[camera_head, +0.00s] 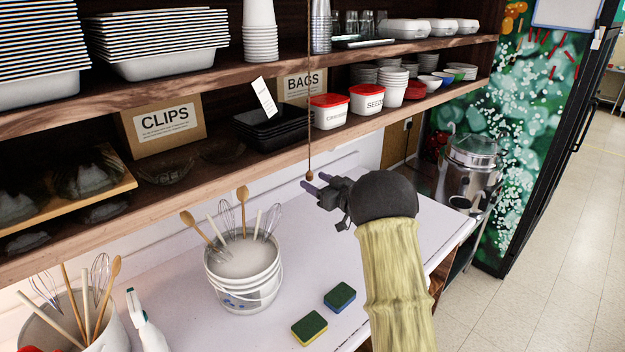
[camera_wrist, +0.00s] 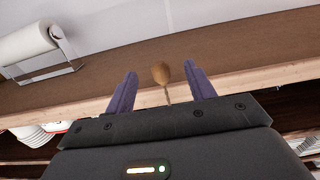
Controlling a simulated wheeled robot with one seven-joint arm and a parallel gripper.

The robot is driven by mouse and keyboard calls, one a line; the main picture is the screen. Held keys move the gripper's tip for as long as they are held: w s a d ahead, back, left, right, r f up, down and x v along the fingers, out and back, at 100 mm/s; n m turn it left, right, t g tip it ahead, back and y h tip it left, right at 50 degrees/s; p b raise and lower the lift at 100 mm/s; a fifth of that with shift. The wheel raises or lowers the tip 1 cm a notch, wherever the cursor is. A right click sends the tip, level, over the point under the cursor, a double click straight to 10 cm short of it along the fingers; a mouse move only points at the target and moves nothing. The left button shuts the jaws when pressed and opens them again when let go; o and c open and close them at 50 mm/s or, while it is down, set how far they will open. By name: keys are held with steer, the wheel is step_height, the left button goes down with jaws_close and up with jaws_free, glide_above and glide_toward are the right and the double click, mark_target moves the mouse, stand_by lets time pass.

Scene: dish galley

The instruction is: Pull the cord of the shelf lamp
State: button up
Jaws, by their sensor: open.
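A thin brown cord (camera_head: 309,110) hangs down in front of the shelves and ends in a small wooden knob (camera_head: 309,177). My gripper (camera_head: 315,182) is open beside the lower end of the cord, with its purple fingers pointing left. In the wrist view the knob (camera_wrist: 161,74) and a short piece of cord show between the two spread fingers of my gripper (camera_wrist: 161,85). I cannot tell whether a finger touches it. The lamp itself is not visible.
A white bucket (camera_head: 243,283) of whisks and spoons stands on the counter, with two sponges (camera_head: 340,296) in front of it. Shelves with a CLIPS box (camera_head: 162,125), red-lidded tubs (camera_head: 329,112) and bowls lie behind the cord. A steel pot (camera_head: 468,172) stands at the right.

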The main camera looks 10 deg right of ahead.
steer(key=b+v, duration=0.1)
steer(key=v, duration=0.5)
steer(key=shift+s+d, duration=0.2)
steer(key=shift+s, duration=0.1)
steer(key=s+a+f+m+g+h, duration=0.1)
steer(key=s+f+m+g+h, duration=0.1)
steer(key=s, duration=1)
steer(key=s+a+f+m+g+h, duration=0.1)
steer(key=s+f+g+h, duration=0.3)
steer(key=s, duration=0.8)
steer(key=s+f+m+g+h+b, duration=0.1)
steer(key=s+f+m+g+h, duration=0.2)
steer(key=s, duration=0.9)
steer(key=f+g+h, duration=0.1)
steer(key=f+g, duration=0.1)
steer(key=g, duration=0.1)
steer(key=shift+a+m, duration=0.4)
